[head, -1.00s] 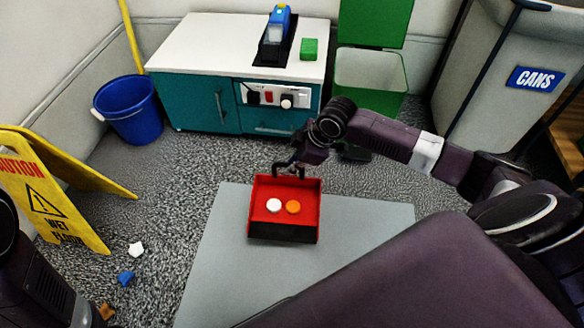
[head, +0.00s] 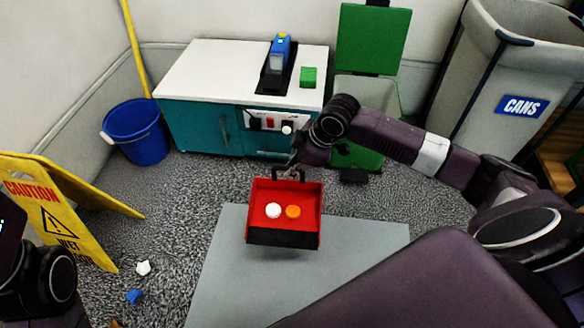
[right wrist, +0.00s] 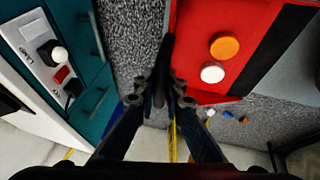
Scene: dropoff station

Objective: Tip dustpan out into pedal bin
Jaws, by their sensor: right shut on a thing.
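The red dustpan (head: 258,213) with a black front lip hangs level above the grey mat, a white round piece (head: 273,210) and an orange one (head: 293,212) lying in it. My right gripper (head: 292,168) is shut on its dark handle at the back. In the right wrist view the fingers (right wrist: 164,85) close beside the red pan (right wrist: 245,20). The green pedal bin (head: 358,152) stands beyond the gripper with its lid (head: 373,40) up. My right arm hides part of the bin. My left gripper is out of view; only dark arm parts show at the left.
A teal cabinet (head: 183,127) with a white top stands left of the bin. A grey CANS bin (head: 480,95) is at the right. A blue bucket (head: 138,135) and a yellow wet-floor sign (head: 50,215) are at the left. Scraps lie near the sign. The grey mat (head: 225,285) is bare.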

